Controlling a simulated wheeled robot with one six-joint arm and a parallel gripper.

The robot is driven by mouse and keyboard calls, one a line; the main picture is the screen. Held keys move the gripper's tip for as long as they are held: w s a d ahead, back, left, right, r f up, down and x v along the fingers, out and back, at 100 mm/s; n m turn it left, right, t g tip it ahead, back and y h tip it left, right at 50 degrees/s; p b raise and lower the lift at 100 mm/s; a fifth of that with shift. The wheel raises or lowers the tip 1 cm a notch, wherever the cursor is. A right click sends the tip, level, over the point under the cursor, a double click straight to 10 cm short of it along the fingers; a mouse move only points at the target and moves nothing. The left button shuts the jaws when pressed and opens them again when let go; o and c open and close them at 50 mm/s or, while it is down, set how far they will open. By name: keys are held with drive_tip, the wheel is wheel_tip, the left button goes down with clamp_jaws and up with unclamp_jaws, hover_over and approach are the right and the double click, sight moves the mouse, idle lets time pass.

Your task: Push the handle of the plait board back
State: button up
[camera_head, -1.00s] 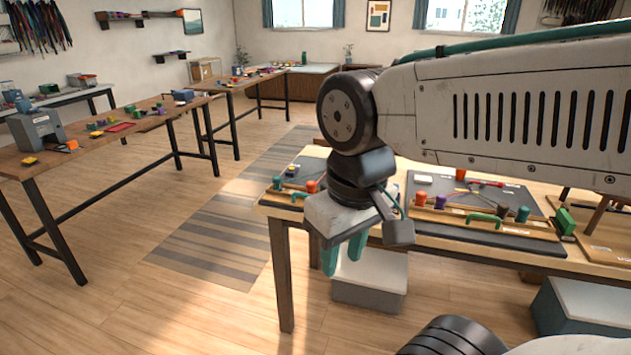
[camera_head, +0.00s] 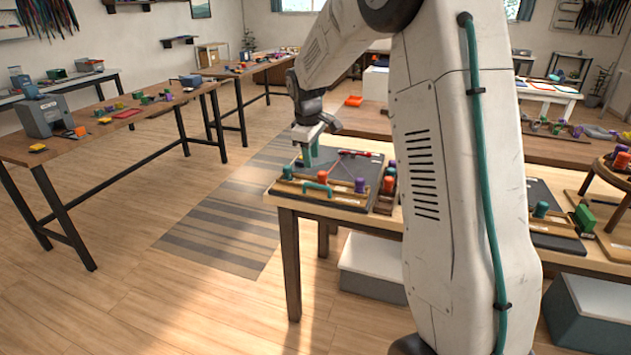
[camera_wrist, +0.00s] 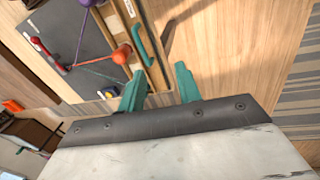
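The plait board (camera_head: 347,162) is a dark panel with a wooden front strip, on the near left of the wooden table. Its teal handle (camera_head: 318,187) stands on the front strip and also shows in the wrist view (camera_wrist: 148,45). My gripper (camera_head: 309,153) is above the left part of the board in the head view. In the wrist view its two teal fingers (camera_wrist: 159,70) are apart with nothing between them, and the handle lies just beyond the tips. I cannot tell the height gap. An orange bobbin (camera_wrist: 122,53) with a cord is beside the handle.
A second board (camera_head: 552,240) lies further right, partly hidden by my arm. A grey bin (camera_head: 372,265) is under the table. Striped rug and open floor lie to the left.

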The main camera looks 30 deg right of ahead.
drive_tip(key=n, duration=0.1)
approach(315, 186)
drive_tip(key=f, duration=0.2)
drive_tip(key=d+f, duration=0.1)
drive_tip(key=f, duration=0.2)
drive_tip(key=w+f, duration=0.1)
drive_tip(key=f, duration=0.1)
drive_tip(key=shift+w+d+f, duration=0.1)
drive_tip(key=shift+d+f, duration=0.15)
drive_tip(key=shift+f, duration=0.05)
